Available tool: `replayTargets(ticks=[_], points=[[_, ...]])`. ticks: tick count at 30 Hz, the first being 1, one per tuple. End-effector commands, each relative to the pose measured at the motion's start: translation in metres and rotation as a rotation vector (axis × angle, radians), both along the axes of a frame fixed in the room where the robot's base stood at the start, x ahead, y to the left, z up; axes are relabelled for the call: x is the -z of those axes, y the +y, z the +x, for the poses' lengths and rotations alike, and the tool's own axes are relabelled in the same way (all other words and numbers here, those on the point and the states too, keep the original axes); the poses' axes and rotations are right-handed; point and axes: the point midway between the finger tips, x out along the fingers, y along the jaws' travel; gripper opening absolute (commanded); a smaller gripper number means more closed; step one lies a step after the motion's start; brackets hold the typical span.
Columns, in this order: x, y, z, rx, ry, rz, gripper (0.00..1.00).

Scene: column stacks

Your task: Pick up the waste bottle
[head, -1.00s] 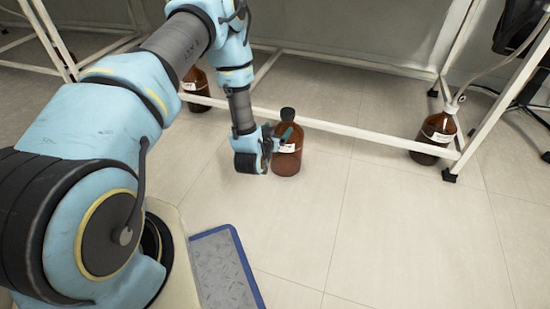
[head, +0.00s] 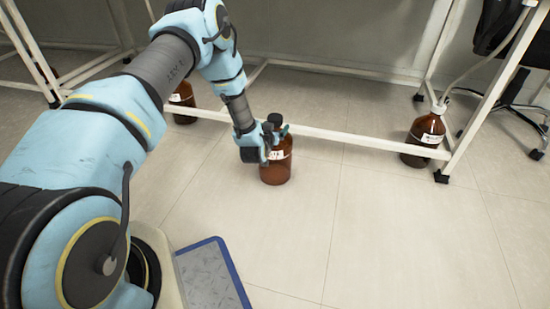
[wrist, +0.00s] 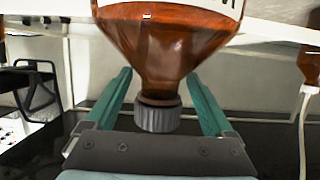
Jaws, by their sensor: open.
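A brown glass bottle (head: 276,170) with a dark cap and a white label stands upright on the floor, near the middle of the head view. In the wrist view the bottle (wrist: 170,40) appears upside down, its grey ribbed cap at the bottom. My gripper (head: 277,131) is at the bottle's upper part. In the wrist view my gripper's (wrist: 158,76) two teal fingers are apart, one on each side of the neck and shoulder, with gaps visible. The label text is too small to read in the head view.
A similar brown bottle with a tube (head: 425,136) stands at right by a white frame leg. Another brown bottle (head: 183,100) stands at left behind my arm.

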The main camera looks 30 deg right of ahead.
Motion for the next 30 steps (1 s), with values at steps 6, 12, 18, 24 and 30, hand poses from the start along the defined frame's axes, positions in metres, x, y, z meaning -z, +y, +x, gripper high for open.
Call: replayTargets(ticks=[6,12,18,24,30], points=[[-0.0005,0.0003,0.0,0.0,0.0,0.0,0.83],[-0.0004,0.0003,-0.0001,0.0,0.0,0.0,0.6],[-0.0002,0.0005,-0.0002,0.0,0.001,0.001,0.38],[0.0001,0.0006,-0.0003,0.0,0.001,0.001,0.15],[0.0004,0.0007,-0.0005,0.0,0.001,0.001,0.0]])
